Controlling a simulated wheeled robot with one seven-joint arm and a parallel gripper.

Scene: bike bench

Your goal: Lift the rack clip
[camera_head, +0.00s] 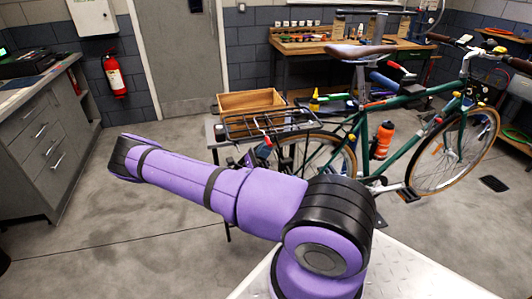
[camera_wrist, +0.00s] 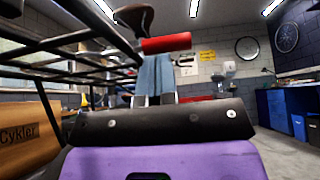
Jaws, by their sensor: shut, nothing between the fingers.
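The rack clip's red bar (camera_wrist: 166,43) shows in the wrist view just beyond my fingertips, beside the black wire rack. In the head view a small red part (camera_head: 267,141) shows at the rear rack (camera_head: 262,123) of the green bicycle. My gripper (camera_wrist: 154,60) is shut, its blue-grey fingers together and nothing between them. The fingertips are close under the red bar; I cannot tell whether they touch it. In the head view my gripper is small and mostly hidden behind my purple arm, below the rack.
The green bicycle (camera_head: 400,118) stands to the right, its saddle (camera_head: 360,51) above the rack. A wooden crate (camera_head: 250,102) sits behind the rack; a wooden box marked "Cykler" (camera_wrist: 25,135) is at the left in the wrist view. The floor at left is clear.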

